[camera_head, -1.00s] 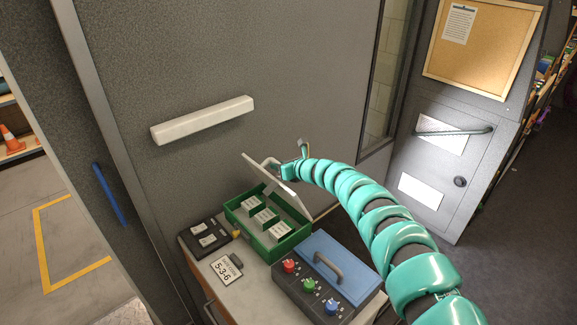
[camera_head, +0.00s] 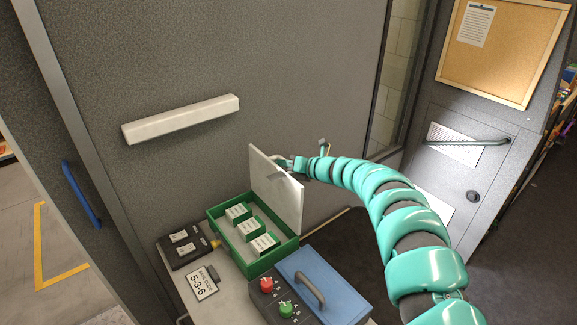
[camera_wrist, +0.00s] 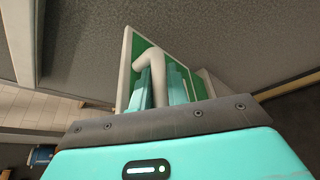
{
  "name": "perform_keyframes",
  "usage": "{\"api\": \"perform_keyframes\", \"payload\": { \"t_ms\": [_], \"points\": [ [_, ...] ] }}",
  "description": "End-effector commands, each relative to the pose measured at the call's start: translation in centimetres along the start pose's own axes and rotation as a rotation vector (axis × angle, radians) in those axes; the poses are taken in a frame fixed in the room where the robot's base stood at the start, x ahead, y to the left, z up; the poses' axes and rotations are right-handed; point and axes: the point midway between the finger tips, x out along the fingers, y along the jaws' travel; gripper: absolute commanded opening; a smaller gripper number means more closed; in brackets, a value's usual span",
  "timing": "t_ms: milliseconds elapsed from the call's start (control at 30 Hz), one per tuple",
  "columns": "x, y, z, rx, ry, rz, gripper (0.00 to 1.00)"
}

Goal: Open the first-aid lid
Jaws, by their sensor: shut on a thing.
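The first-aid box (camera_head: 244,262) is a green tray on the cabinet top, with several white packets (camera_head: 250,228) inside. Its pale lid (camera_head: 276,190) stands raised, close to upright, along the box's right-back side. My gripper (camera_head: 290,163) is at the lid's upper right face. In the wrist view my teal fingers (camera_wrist: 160,88) are shut on the white lid handle (camera_wrist: 148,62), with the green outer face of the lid (camera_wrist: 138,47) behind it. The fingertips are partly hidden by the handle and lid.
A blue-lidded case (camera_head: 325,285) with coloured knobs sits right of the box, below my arm. A black case (camera_head: 183,247) and a "5-3-6" card (camera_head: 202,284) lie to the left. A grey wall with a white bar (camera_head: 180,119) stands close behind.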

Motion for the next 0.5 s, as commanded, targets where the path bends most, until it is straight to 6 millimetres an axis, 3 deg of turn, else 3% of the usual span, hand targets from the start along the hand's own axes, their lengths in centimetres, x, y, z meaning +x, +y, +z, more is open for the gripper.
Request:
{"api": "perform_keyframes", "payload": {
  "t_ms": [267,300,400,500],
  "points": [
    [0.14,-0.02,-0.53,0.002,0.009,0.001,0.0],
    [0.14,-0.02,-0.53,0.002,0.009,0.001,0.18],
    [0.13,-0.01,-0.49,0.001,0.008,0.001,0.38],
    [0.11,0.0,-0.37,0.001,0.007,0.0,0.38]
  ]
}}
